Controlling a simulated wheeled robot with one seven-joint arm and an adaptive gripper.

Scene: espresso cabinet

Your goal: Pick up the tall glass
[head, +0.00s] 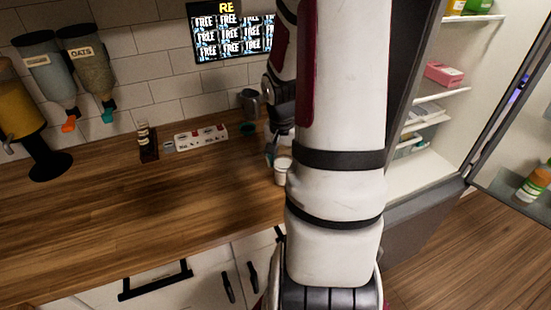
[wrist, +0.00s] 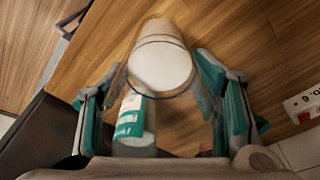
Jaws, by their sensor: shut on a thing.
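The tall glass (wrist: 160,66) looks like a clear cup with a white, round face, and it shows between the fingers in the wrist view. In the head view it appears as a small whitish cup (head: 282,172) by the counter's right end, partly hidden by my arm. My gripper (wrist: 162,82) has its teal-padded fingers on either side of the glass and is shut on it. The exact contact is blurred by the clear material. I cannot tell whether the glass touches the counter.
A white and teal container (wrist: 132,125) shows close to the left finger. A power strip (head: 201,138) and small bottle (head: 146,140) stand by the wall. Dispensers (head: 88,70) hang at left. The fridge (head: 425,170) is open at right. The counter's left part (head: 100,215) is clear.

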